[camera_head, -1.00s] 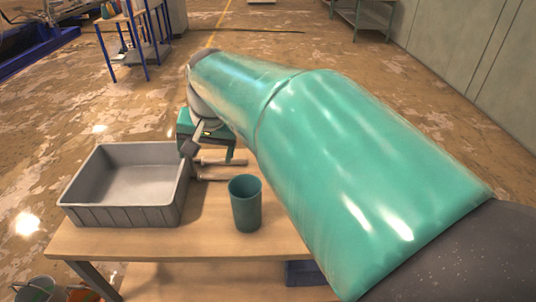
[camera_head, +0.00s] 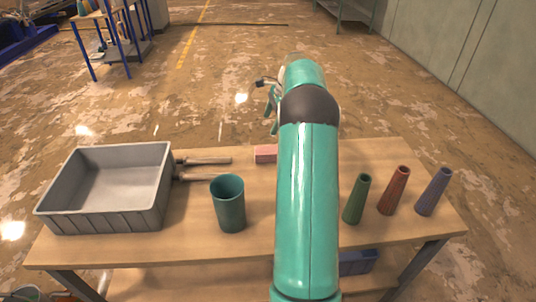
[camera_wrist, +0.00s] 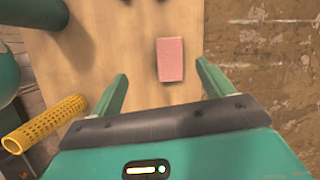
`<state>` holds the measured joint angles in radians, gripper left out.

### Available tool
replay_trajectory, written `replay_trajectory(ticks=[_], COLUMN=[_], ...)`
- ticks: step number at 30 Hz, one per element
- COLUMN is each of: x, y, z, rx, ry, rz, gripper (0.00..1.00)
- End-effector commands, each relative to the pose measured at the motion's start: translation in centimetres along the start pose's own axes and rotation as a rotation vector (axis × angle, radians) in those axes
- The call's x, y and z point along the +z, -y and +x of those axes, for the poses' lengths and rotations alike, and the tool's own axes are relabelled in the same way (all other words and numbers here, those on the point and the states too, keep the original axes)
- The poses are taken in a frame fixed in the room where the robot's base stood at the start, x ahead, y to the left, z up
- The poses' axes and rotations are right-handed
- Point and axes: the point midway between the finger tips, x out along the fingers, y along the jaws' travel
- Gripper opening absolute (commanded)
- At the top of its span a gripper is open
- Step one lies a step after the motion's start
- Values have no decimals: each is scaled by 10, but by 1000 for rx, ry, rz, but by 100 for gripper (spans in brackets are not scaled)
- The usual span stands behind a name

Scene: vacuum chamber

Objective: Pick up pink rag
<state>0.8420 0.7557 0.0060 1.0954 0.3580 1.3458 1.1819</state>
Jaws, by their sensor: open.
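The pink rag (camera_wrist: 170,60) is a small flat pink block-like shape lying on the wooden table, near its edge in the wrist view. In the head view the pink rag (camera_head: 265,154) shows at the far edge of the table, left of my arm, which may hide part of it. My gripper (camera_wrist: 161,84) is open and empty in the wrist view, with the rag beyond the fingertips and between their lines, not touching. In the head view my gripper (camera_head: 271,105) shows in part beyond the far table edge.
On the table (camera_head: 160,250) stand a grey tray (camera_head: 105,220), a teal cup (camera_head: 230,205), two wooden-handled tools (camera_head: 205,161), and green (camera_head: 357,200), red (camera_head: 394,190) and blue (camera_head: 434,192) cones. A yellow perforated cylinder (camera_wrist: 45,122) shows in the wrist view.

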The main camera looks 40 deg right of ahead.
Motion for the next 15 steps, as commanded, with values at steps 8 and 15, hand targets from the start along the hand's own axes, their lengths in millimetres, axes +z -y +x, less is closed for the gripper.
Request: replay_trajectory(ticks=[8,15], x=[-57,-55], y=[9,9], z=[22,61], rx=[7,10], ry=[40,41], rz=[163,165], gripper=[80,80])
